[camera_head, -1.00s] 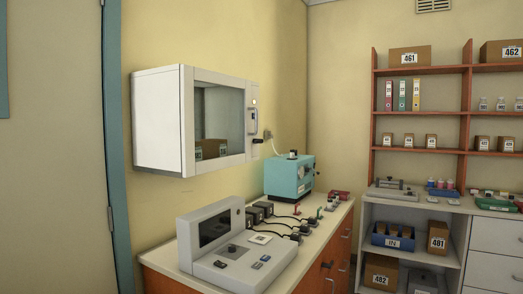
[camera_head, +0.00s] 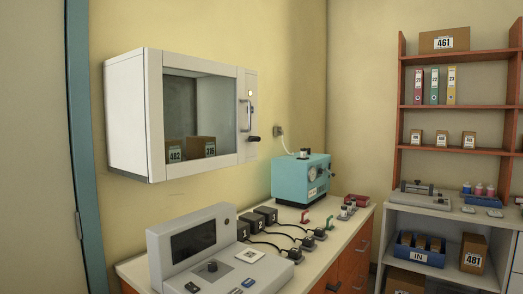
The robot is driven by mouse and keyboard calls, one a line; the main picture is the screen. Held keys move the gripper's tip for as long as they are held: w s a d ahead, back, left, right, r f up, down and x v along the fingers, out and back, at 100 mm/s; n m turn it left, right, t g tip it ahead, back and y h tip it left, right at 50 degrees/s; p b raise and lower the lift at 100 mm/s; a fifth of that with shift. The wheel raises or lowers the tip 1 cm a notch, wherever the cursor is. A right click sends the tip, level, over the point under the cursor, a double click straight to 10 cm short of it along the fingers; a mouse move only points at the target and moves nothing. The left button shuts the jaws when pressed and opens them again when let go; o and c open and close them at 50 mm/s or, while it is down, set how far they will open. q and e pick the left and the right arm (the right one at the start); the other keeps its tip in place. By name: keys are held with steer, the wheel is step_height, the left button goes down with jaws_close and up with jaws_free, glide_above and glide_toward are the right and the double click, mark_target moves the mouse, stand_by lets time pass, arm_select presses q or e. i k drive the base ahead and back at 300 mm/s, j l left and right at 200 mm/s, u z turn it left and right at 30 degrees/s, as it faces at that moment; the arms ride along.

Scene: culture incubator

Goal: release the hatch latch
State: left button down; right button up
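A white wall-mounted incubator cabinet (camera_head: 135,116) hangs on the yellow wall at upper left. Its glass hatch (camera_head: 188,105) is shut in a light frame. On the right side panel are a vertical bar handle (camera_head: 249,116), a small lit lamp (camera_head: 250,92) and a dark knob-like latch lever (camera_head: 253,139) sticking out to the right. Two labelled boxes, 482 (camera_head: 175,151) and another (camera_head: 201,146), stand inside behind the glass. Neither of my grippers is in view.
Below, a counter (camera_head: 133,271) carries a grey console (camera_head: 195,245), several black adapters with cables, and a teal device (camera_head: 300,178). An orange shelf unit (camera_head: 399,120) and white cabinet stand at right. A door is at left.

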mark_target(251, 139)
steer(key=i+l, duration=0.25)
steer(key=i+l+u, duration=0.15)
steer(key=l, duration=0.25)
steer(key=i+l, duration=0.25)
steer(key=i+l+u, duration=0.15)
steer(key=l, duration=0.3)
steer(key=i+l, duration=0.25)
steer(key=l, duration=0.15)
steer(key=i+l+u, duration=0.15)
steer(key=l, duration=0.2)
steer(key=i+l, duration=0.2)
steer(key=l, duration=0.2)
steer(key=i+l+u, duration=0.15)
steer(key=l, duration=0.25)
